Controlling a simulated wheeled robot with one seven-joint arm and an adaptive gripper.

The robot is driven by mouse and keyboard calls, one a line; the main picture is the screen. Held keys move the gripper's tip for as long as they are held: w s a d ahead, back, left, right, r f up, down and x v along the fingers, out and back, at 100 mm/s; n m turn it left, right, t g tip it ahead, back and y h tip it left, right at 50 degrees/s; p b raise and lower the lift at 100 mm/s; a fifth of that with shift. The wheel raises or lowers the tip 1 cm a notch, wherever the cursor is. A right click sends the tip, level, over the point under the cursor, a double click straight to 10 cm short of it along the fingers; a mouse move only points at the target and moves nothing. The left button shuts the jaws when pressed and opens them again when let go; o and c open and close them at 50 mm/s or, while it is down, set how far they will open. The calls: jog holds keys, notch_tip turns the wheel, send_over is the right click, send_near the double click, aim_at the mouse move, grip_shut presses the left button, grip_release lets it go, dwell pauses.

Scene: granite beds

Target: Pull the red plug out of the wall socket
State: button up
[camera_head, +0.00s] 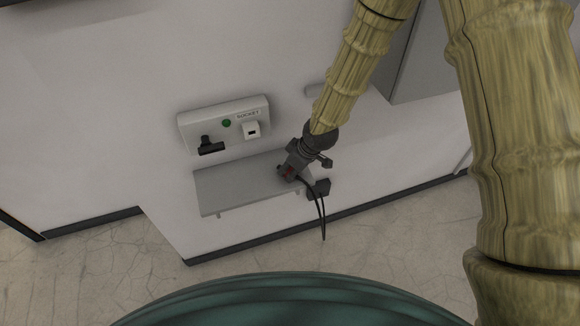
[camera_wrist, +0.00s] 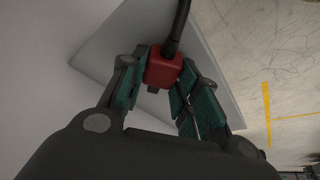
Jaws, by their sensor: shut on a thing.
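The red plug (camera_head: 287,171) is in my gripper (camera_head: 293,172), in front of the wall and over the right end of a grey shelf. In the wrist view the red plug (camera_wrist: 163,68) sits between the two green-padded fingers of my gripper (camera_wrist: 158,88). Its black cable (camera_wrist: 176,28) leads away at the top; in the head view the cable hangs down. The wall socket panel (camera_head: 190,125) is up and to the left, apart from the plug. It has a white socket (camera_head: 252,130) with a dark opening, a green light (camera_head: 226,123) and a "SOCKET" label.
A black fitting (camera_head: 210,146) sticks out of the panel's left part. The grey shelf (camera_head: 225,190) juts from the wall below the panel. A grey cabinet (camera_head: 425,60) stands out at upper right. Cracked floor (camera_head: 90,270) lies in front of the wall.

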jog(key=o, duration=1.2)
